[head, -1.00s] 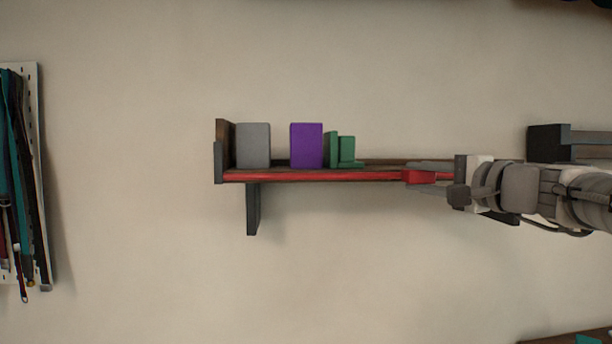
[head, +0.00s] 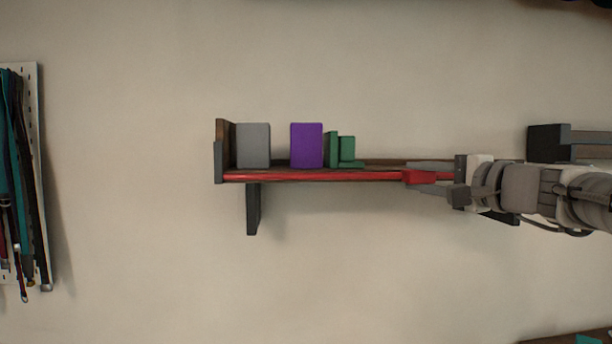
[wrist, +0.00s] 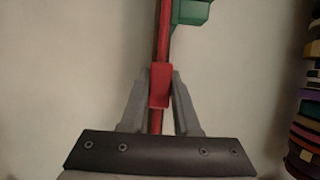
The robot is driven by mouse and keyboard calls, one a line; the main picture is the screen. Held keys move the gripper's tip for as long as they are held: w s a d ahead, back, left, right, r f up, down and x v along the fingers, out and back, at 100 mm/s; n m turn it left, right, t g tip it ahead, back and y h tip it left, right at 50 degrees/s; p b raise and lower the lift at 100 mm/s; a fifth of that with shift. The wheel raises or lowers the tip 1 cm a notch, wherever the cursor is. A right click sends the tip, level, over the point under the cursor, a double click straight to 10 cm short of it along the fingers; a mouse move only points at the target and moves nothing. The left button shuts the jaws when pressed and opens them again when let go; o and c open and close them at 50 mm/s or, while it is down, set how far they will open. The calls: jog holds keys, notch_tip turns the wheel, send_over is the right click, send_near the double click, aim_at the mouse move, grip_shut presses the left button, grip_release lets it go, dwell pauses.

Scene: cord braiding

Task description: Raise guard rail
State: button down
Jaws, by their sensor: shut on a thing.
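The red guard rail (head: 320,176) runs level along the front edge of the wall shelf (head: 218,143), low against the shelf board. Its thicker red grip block (head: 417,177) is near the right part of the shelf. My gripper (head: 428,181) reaches in from the right and is shut on the grip block. In the wrist view the two grey fingers (wrist: 159,95) stand on either side of the red block (wrist: 160,84), and the rail (wrist: 165,35) runs on beyond it. The shelf's right end is partly hidden behind my arm.
On the shelf stand a grey block (head: 254,146), a purple block (head: 307,146) and a green bookend-like piece (head: 346,150). A dark bracket (head: 253,208) hangs below. A pegboard with cords (head: 22,180) is at far left. The wall below the shelf is clear.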

notch_tip(320, 180, up, 5)
jog(key=shift+p, duration=1.25)
jog(key=c, duration=0.6)
grip_release()
jog(key=shift+f, duration=0.1)
jog(key=shift+c, duration=0.2)
jog(key=b+v, duration=0.3)
jog(key=v, duration=1.4)
jog(key=shift+s, duration=0.25)
jog(key=shift+d, duration=0.1)
